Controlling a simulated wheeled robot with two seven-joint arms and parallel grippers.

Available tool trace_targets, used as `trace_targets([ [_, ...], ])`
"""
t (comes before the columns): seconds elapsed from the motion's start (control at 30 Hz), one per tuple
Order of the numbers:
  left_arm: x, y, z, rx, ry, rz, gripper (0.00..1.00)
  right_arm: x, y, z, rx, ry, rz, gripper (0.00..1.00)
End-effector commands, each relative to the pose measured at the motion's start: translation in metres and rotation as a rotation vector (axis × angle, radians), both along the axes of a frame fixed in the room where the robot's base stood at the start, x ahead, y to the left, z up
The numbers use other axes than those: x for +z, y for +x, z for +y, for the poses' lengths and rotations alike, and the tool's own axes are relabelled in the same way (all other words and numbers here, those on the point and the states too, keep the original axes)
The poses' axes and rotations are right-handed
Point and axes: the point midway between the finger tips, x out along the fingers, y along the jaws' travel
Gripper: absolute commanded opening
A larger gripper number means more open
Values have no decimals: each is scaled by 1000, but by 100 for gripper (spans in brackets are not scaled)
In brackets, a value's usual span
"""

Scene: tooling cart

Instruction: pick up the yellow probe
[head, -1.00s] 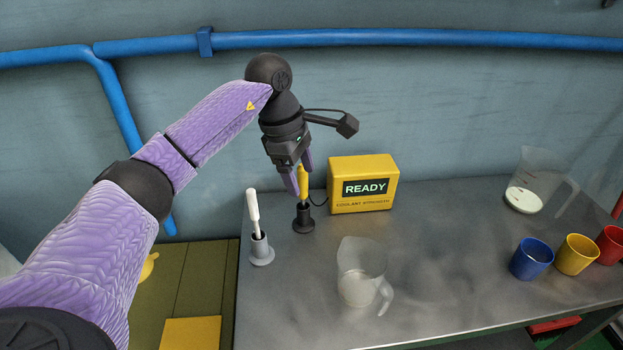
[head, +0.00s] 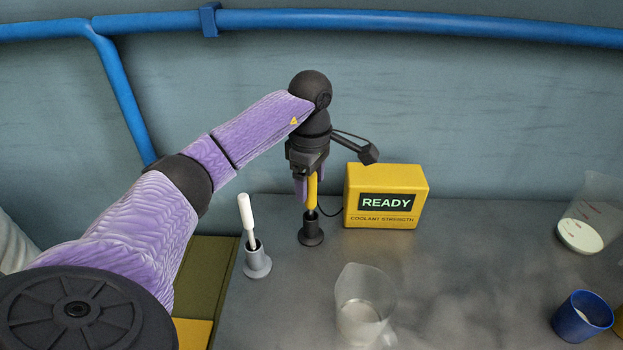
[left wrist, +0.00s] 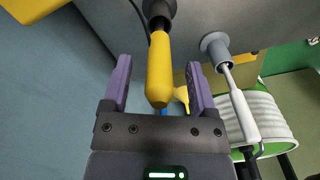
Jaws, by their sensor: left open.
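The yellow probe (head: 312,191) stands upright in a black holder (head: 311,231) on the metal bench. A dark cable runs from it to the yellow box. My left gripper (head: 307,190) is above the holder, with its purple fingers at the probe's handle. In the left wrist view, the yellow probe (left wrist: 159,72) lies between the two fingers of the open left gripper (left wrist: 158,85), with a gap on each side. My right gripper is not in view.
A yellow coolant strength box (head: 386,196) reading READY stands right of the probe. A white-handled tool (head: 247,220) leans in a grey holder (head: 257,262) to the left. A clear jug (head: 362,305) stands in front; another jug (head: 582,235) and a blue cup (head: 581,318) are at right.

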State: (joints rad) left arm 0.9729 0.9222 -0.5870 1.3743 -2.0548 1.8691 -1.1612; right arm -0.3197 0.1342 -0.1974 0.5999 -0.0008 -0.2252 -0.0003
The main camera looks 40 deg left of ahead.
Motion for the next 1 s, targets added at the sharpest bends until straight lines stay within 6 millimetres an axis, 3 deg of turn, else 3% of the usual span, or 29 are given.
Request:
trace_targets([
  [0.13, 1, 0, 0, 0, 0, -1, 72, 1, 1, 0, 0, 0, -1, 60],
  [0.4, 1, 0, 0, 0, -1, -1, 15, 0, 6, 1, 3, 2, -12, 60],
  [0.5, 1, 0, 0, 0, -1, -1, 0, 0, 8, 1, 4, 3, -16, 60],
  [0.83, 6, 1, 0, 0, 0, -3, 0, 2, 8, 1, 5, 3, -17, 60],
  [1.0, 49, 1, 0, 1, 0, -8, 0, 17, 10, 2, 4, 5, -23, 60],
])
